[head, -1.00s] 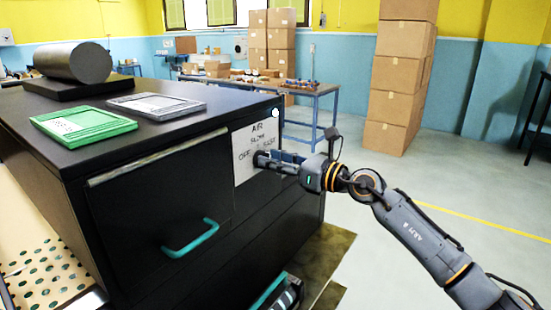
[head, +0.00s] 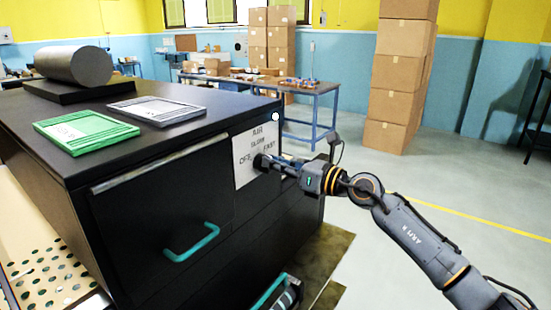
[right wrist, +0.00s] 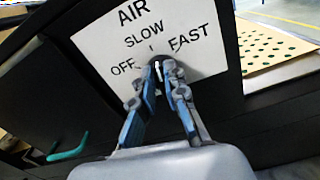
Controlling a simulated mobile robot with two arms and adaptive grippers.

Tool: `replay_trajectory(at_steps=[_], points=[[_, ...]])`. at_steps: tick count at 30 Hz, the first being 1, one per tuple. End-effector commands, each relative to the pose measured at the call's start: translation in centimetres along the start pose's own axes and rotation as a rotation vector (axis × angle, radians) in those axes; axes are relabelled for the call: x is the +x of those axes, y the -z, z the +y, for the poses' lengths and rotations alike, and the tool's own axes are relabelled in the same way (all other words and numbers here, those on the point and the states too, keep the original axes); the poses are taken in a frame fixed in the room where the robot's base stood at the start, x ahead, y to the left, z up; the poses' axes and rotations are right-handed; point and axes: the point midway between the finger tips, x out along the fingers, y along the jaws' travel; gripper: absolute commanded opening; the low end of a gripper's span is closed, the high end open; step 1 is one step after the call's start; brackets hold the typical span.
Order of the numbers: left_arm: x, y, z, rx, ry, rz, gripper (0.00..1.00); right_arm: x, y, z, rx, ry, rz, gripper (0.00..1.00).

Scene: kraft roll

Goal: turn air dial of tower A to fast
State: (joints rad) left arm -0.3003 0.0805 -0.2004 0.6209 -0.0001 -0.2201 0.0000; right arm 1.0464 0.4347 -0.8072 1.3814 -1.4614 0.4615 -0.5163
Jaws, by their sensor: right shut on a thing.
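The air dial (right wrist: 158,72) is a small dark knob on a white label panel (right wrist: 98,45) marked AIR, OFF, SLOW and FAST. The panel (head: 243,150) is on the side of a black cabinet (head: 165,190) in the head view. My right gripper (right wrist: 159,75) is shut on the dial, its two blue-padded fingers on either side of it. The right gripper (head: 264,163) also reaches the panel from the right in the head view. The fingers mostly cover the dial, so its exact setting is hard to tell. My left gripper is not in view.
On the cabinet top lie a green frame (head: 86,131), a grey frame (head: 157,109) and a dark cylinder (head: 82,65) on a black base. A teal handle (head: 193,245) sticks out of the cabinet front. Stacked boxes (head: 398,80) stand behind; the floor right of the cabinet is open.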

Motion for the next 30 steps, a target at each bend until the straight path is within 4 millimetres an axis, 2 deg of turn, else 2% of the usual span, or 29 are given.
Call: replay_trajectory(at_steps=[1,15,21,30], points=[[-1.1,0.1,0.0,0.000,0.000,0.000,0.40,0.0,-0.5,0.0,0.038,0.000,0.001,0.00],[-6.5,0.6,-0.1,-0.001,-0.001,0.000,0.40,0.0,-0.4,-0.5,0.474,0.002,0.001,0.00],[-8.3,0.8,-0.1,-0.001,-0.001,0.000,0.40,0.0,-0.2,-0.7,0.647,0.002,0.000,0.00],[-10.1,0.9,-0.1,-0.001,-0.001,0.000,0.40,0.0,0.1,-0.8,0.832,0.001,0.000,0.00]])
